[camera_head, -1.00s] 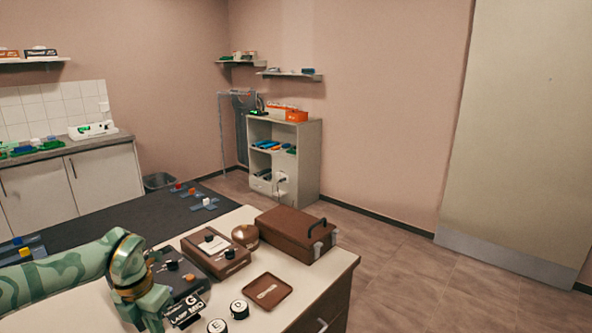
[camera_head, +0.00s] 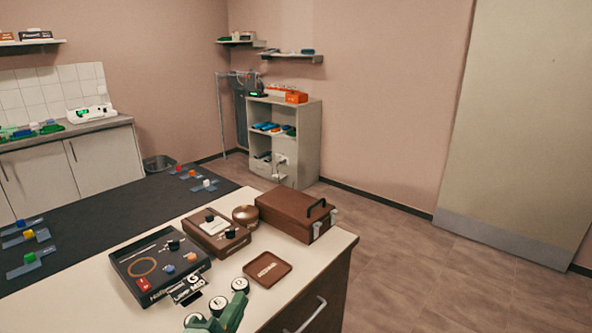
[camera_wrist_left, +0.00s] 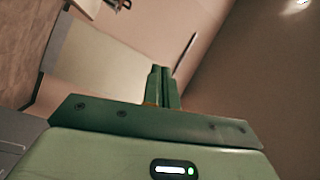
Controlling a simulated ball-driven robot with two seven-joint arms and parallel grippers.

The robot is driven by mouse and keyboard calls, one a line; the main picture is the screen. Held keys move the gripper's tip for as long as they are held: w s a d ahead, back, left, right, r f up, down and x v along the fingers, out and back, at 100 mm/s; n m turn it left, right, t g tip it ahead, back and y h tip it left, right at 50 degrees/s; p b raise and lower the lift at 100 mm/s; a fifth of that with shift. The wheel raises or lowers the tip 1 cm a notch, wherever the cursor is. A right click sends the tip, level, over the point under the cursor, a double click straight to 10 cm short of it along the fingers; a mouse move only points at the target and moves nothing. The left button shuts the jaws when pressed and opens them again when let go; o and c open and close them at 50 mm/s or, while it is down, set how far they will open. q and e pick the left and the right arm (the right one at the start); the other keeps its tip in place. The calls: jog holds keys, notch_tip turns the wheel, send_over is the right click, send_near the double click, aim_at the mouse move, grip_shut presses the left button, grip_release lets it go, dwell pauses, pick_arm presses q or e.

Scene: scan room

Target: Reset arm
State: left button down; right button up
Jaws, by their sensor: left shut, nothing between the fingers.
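My left gripper (camera_head: 230,310) shows as a pale green piece at the bottom edge of the head view, in front of the white counter's near side. It overlaps the round white-topped knobs (camera_head: 218,306) in the picture; I cannot tell whether it touches them. In the left wrist view its two green fingers (camera_wrist_left: 163,88) are together with nothing between them. Most of my left arm is out of the head view. My right gripper is in neither view.
The white counter (camera_head: 290,290) holds a black kit tray (camera_head: 127,267), a brown box (camera_head: 212,232), a brown case with a handle (camera_head: 290,215) and a small brown tray (camera_head: 267,268). A dark mat (camera_head: 110,225) lies behind. The floor (camera_head: 420,270) at right is clear.

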pick_arm(q)
jog(key=s+a+f+n+g+y, duration=0.55)
jog(key=s+a+f, duration=0.25)
jog(key=s+a, duration=0.2)
jog(key=s+a+f+n+g+y, duration=0.4)
jog(key=s+a+f+g, duration=0.25)
jog(key=s+a, duration=0.3)
jog(key=s+d+f+g+h, duration=0.1)
jog(key=s+d+f, duration=0.1)
jog(key=f, duration=0.7)
jog(key=s+d+f+g+h, duration=0.1)
jog(key=s+f, duration=0.2)
jog(key=f, duration=0.5)
jog(key=s+d+f+g+h, duration=0.1)
jog(key=s+d+f, duration=0.1)
jog(key=f, duration=0.7)
jog(key=s+f+n+g, duration=0.1)
jog(key=s+f, duration=0.6)
jog(key=s, duration=0.3)
jog(key=s+f+n+g+h, duration=0.1)
jog(key=s+f+n, duration=0.1)
jog(key=s+f, duration=0.6)
jog(key=s, duration=0.2)
jog(key=shift+s+a+g, duration=0.25)
jog(key=shift+s+g, duration=0.1)
jog(key=shift+g, duration=0.05)
jog(key=shift+f+n, duration=0.1)
jog(key=shift+n, duration=0.15)
